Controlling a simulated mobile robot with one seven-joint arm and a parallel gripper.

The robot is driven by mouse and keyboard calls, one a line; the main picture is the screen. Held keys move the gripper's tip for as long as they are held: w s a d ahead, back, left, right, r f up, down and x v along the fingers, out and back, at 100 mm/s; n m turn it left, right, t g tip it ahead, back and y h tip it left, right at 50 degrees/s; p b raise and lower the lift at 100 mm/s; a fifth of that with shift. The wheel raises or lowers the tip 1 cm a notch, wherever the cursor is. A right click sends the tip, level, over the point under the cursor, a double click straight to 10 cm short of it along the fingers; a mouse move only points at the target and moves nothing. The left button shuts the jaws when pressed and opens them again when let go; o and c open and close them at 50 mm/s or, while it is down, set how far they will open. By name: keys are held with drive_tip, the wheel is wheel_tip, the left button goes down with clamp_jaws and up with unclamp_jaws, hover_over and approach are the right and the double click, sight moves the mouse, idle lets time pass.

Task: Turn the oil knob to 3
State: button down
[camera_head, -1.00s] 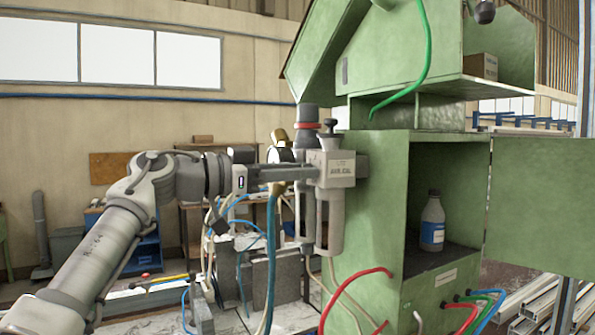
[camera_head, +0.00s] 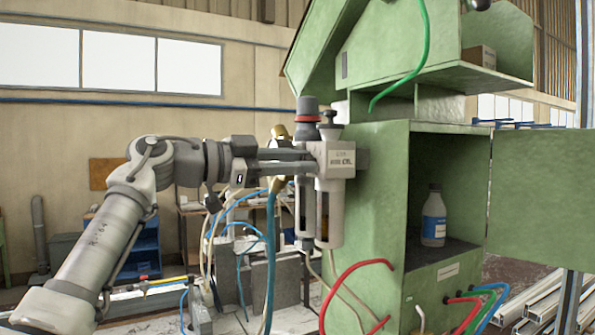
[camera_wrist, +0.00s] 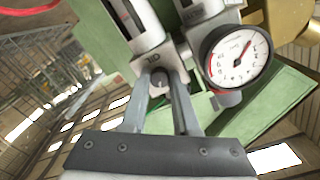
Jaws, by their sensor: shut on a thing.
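The oil unit (camera_head: 335,185) is a grey block with a clear bowl below it, mounted on the left side of the green cabinet. My gripper (camera_head: 312,160) reaches the unit from the left. In the wrist view my gripper (camera_wrist: 160,88) has its two fingertips on either side of the knob, shut on it.
A round pressure gauge (camera_wrist: 238,55) with a red needle is close beside the fingers. A regulator with a red ring (camera_head: 307,110) stands behind the oil unit. The green cabinet (camera_head: 375,220) blocks the right side. Blue hoses (camera_head: 270,250) hang below my gripper.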

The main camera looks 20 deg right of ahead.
drive_tip(key=m+b, duration=0.1)
drive_tip(key=m, duration=0.3)
drive_tip(key=shift+m, duration=0.4)
idle(0.4)
drive_tip(key=c, duration=0.7)
unclamp_jaws()
drive_tip(key=shift+a, duration=0.1)
drive_tip(key=s+a, duration=0.1)
drive_tip(key=a, duration=0.4)
drive_tip(key=s+a, duration=0.1)
drive_tip(key=a, duration=0.5)
drive_tip(key=s+a+p, duration=0.1)
drive_tip(key=a, duration=0.5)
drive_tip(key=shift+r, duration=0.15)
drive_tip(key=shift+s+d, duration=0.1)
